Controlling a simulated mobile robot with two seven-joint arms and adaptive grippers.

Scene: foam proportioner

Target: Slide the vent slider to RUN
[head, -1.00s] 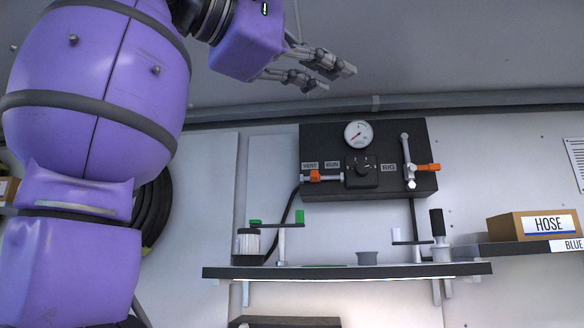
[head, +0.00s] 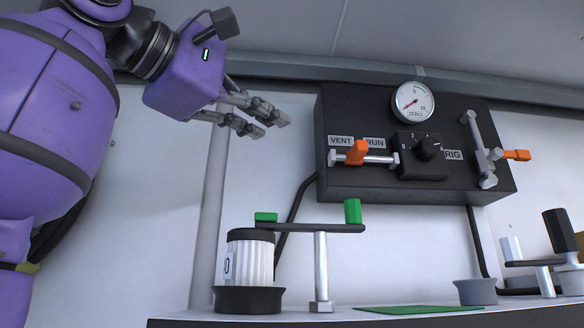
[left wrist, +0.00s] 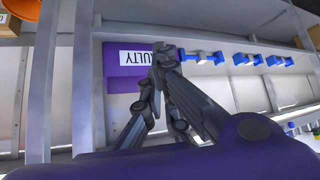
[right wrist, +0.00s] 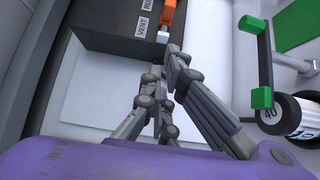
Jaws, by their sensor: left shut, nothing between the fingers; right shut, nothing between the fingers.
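The vent slider is an orange block (head: 357,152) on a short silver rail (head: 382,159) at the left of a black wall panel (head: 420,188). It sits left of the rail's middle, below and between the VENT (head: 340,141) and RUN (head: 374,143) labels. The block also shows at the top of the right wrist view (right wrist: 168,18). My right gripper (head: 270,125) is shut and empty, up and left of the panel, apart from the slider. Its fingers show in the right wrist view (right wrist: 164,78). My left gripper (left wrist: 158,68) is shut and empty, away from the panel.
A gauge (head: 414,101), a dial (head: 427,149) and an orange-handled lever (head: 515,155) share the panel. Below, a shelf (head: 190,322) holds a ribbed canister (head: 250,258) and a green-tipped stand (head: 321,265). A FAULTY bin (left wrist: 118,80) is near my left gripper.

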